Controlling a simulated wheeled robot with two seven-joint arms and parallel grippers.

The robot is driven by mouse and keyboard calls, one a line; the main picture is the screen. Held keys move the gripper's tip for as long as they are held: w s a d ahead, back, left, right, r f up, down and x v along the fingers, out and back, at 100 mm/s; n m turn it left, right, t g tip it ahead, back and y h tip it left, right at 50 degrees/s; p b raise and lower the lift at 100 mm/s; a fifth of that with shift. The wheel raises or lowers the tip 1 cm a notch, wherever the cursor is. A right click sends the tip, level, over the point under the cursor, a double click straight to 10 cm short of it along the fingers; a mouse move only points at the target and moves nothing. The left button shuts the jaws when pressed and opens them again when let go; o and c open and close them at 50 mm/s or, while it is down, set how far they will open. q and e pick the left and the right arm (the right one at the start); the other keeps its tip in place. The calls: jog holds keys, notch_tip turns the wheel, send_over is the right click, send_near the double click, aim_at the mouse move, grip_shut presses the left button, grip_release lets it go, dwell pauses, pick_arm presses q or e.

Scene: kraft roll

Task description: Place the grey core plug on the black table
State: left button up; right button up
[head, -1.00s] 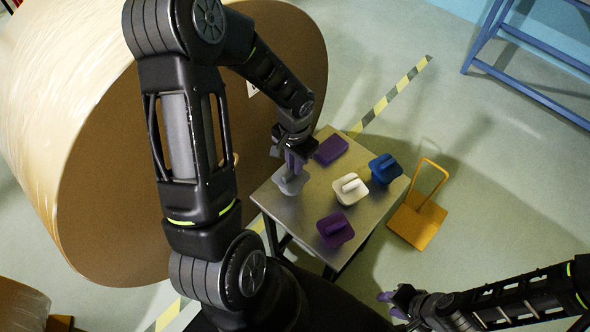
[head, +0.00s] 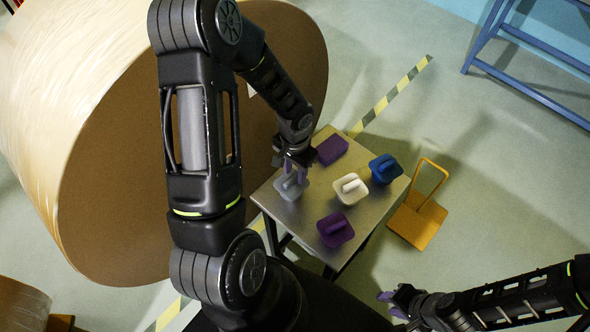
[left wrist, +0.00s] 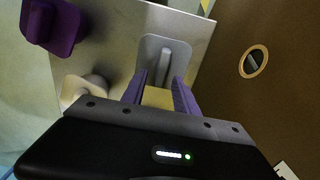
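The grey core plug (head: 291,188) stands on the left corner of a table with a grey metal top (head: 304,215) and dark legs. In the left wrist view the plug (left wrist: 153,48) shows a square flange and a raised bar handle. My left gripper (head: 295,172) is right at the plug. Its purple fingers (left wrist: 161,80) are apart, with the handle between or just beyond their tips; contact is not clear. My right gripper (head: 388,304) is open and empty, low at the right, away from the table. I see no clearly black tabletop.
On the same table are a white plug (head: 350,188), a blue plug (head: 385,168), a purple plug (head: 335,229) and a purple block (head: 331,149). A large kraft roll (head: 110,190) stands close at the left. An orange handled stand (head: 415,220) is right of the table.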

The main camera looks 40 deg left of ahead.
pick_arm(q)
jog(key=shift+r, duration=0.1)
notch_tip(320, 180, up, 12)
jog(key=b, duration=0.1)
dwell(0.4)
jog(key=shift+f, duration=0.2)
dwell(1.3)
